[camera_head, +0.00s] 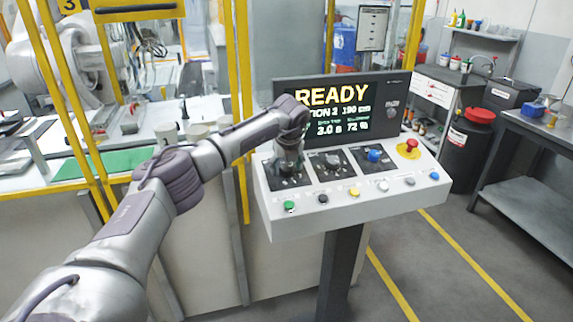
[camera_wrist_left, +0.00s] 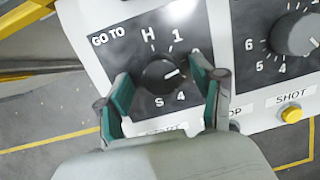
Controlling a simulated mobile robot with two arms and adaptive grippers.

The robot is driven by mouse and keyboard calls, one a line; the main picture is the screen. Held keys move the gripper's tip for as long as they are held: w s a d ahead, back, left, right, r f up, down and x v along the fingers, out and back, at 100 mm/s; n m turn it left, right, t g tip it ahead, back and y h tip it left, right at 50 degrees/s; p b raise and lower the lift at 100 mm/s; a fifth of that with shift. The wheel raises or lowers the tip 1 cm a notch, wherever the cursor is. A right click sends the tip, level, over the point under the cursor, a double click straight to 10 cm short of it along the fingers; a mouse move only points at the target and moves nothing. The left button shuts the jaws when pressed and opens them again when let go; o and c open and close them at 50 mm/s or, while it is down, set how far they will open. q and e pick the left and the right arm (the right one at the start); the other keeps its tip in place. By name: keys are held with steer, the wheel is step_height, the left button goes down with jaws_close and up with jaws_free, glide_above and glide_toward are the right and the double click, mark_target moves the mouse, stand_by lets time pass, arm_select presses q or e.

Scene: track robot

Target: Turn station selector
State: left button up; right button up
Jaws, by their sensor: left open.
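The station selector, a round black knob (camera_wrist_left: 163,77) on a dark plate marked GO TO, shows in the left wrist view. Its white pointer line points right and slightly up. H, 1, 4 and S are legible around it; marks on the right are partly covered by a finger. My left gripper (camera_wrist_left: 160,80) is open, with one green-padded finger on each side of the knob; I cannot tell whether they touch it. In the head view, my left gripper (camera_head: 289,160) is over the console's left plate (camera_head: 291,181) and hides the knob. My right gripper is not in view.
The console (camera_head: 400,201) has a second grey dial (camera_wrist_left: 299,34), a blue knob (camera_head: 375,155), a red mushroom button (camera_head: 411,145) and several push buttons along the front. Its screen (camera_head: 340,108) behind reads READY. A yellow-posted fence stands left.

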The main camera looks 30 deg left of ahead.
arm_select(q)
steer(key=c, duration=1.1)
steer(key=shift+c, duration=0.2)
